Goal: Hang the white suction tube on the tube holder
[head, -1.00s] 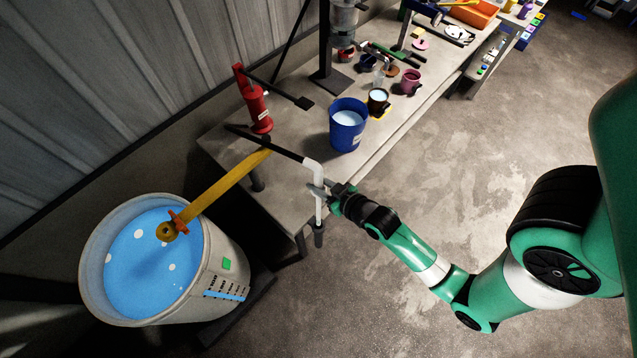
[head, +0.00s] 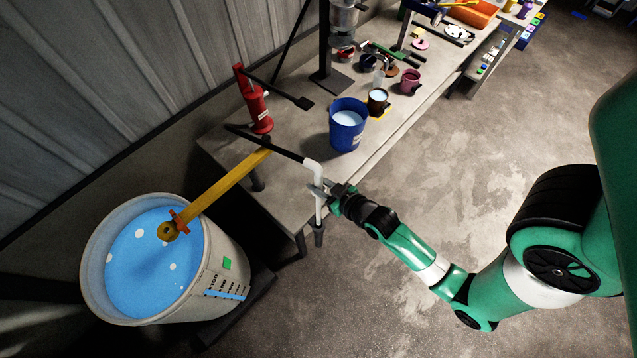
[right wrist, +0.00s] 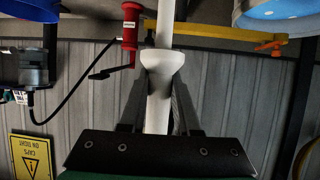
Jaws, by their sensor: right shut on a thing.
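The white suction tube (head: 319,209) has an elbow at its top and a dark grey tip at its lower end. It hangs roughly upright beyond the bench's near corner. A straight black bar (head: 270,145) runs from the elbow back over the bench; how they join is unclear. My right gripper (head: 320,190) is shut on the tube just below the elbow. The right wrist view shows the white tube (right wrist: 157,105) between its fingers. A yellow arm (head: 225,188) with an orange clamp reaches over the bucket; it may be the tube holder. My left gripper is not in view.
A large bucket (head: 225,250) of blue liquid stands left of the bench (head: 290,195). A red pump (head: 256,105) and a blue container (head: 348,137) stand on the bench. Cups and tools lie farther back. The floor on the right is clear.

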